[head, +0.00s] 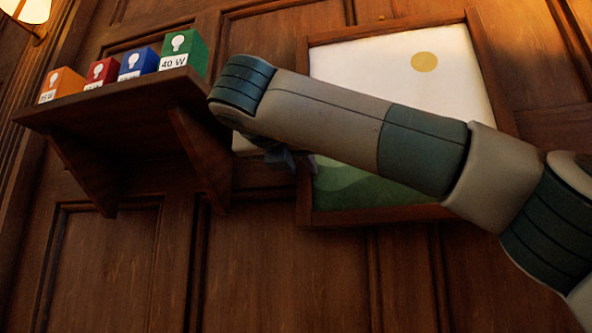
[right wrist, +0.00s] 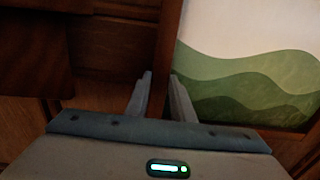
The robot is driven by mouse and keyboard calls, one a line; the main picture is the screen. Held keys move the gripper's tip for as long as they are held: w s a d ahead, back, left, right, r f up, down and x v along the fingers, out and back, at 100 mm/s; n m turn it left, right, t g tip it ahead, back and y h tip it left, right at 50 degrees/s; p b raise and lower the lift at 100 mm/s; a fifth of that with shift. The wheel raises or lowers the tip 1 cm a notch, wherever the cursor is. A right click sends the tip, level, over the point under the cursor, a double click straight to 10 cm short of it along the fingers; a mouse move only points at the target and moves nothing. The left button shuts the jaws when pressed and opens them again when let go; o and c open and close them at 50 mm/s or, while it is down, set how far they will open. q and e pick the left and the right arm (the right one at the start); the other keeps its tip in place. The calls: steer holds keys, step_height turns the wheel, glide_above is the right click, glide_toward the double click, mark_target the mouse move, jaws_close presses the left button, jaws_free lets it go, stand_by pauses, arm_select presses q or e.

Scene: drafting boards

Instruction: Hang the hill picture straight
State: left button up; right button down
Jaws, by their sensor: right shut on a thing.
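The hill picture (head: 402,62) hangs on the wall right of the shelf, with a pale sky, a yellow sun, green hills and a brown wooden frame. My right arm crosses in front of it and hides much of its middle. My right gripper (head: 284,158) is at the frame's left side, partly hidden behind my wrist. In the right wrist view my right gripper's fingers (right wrist: 159,96) are shut on the left side of the frame, and the green hills (right wrist: 240,80) show to the right. I cannot tell clearly whether the picture is level. My left gripper is not in view.
A wooden shelf (head: 110,118) juts from the wall just left of my right gripper. Orange, red, blue and green (head: 187,54) bulb boxes stand on it. A lit lamp (head: 27,12) is at the top left. The panelled wall below the picture is clear.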

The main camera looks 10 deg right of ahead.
steer(key=c, duration=1.5)
jaws_free()
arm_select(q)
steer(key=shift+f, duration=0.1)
arm_select(e)
steer(key=shift+s+a, duration=0.1)
steer(key=shift+s+a, duration=0.1)
steer(key=shift+s, duration=0.15)
steer(key=shift+s+a+b, duration=0.2)
steer(key=shift+s+b, duration=0.15)
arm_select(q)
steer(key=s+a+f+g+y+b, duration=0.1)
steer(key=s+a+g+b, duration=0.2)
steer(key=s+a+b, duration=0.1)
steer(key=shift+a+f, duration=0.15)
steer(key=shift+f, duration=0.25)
arm_select(e)
steer(key=shift+v, duration=7.95)
